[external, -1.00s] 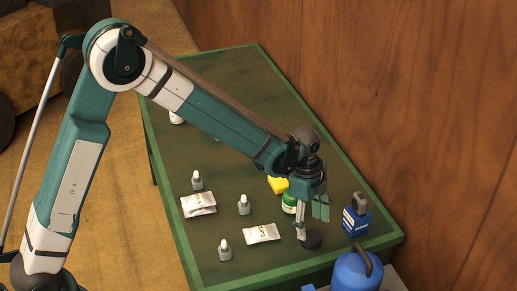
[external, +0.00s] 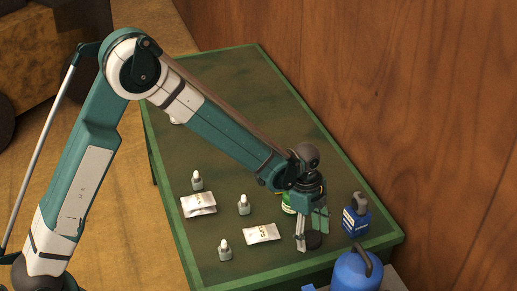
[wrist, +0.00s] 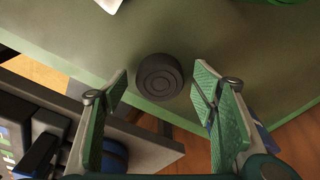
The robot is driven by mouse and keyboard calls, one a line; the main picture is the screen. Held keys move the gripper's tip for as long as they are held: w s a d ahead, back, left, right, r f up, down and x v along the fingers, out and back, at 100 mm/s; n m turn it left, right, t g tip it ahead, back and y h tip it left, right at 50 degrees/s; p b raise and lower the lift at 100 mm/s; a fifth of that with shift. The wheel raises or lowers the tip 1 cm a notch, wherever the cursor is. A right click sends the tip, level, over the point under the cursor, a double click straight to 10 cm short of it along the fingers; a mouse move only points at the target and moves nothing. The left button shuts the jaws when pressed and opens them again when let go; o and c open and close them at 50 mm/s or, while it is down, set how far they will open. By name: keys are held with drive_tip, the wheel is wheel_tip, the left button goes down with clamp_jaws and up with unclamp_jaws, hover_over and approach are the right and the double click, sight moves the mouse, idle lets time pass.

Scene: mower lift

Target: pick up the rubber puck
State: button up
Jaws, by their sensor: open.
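The rubber puck (external: 312,240) is a small black disc on the green table near its front right edge. In the wrist view the puck (wrist: 160,77) shows concentric rings on its face and lies just beyond the fingertips, between their lines. My gripper (external: 311,228) is open and low over the puck, with its fingers partly covering it in the external view. In the wrist view my gripper (wrist: 163,88) has one green-padded finger on each side, and nothing is between the pads.
A blue bottle (external: 356,216) stands right of my gripper. A green container (external: 287,201) is partly hidden behind it. A blue canister (external: 357,272) stands off the table's front edge, and a wooden wall (external: 420,100) rises right.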

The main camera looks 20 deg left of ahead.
sight(311, 236)
idle(0.3)
drive_tip(key=c, duration=1)
drive_tip(key=shift+r+p, duration=0.65)
drive_tip(key=shift+r, duration=4.35)
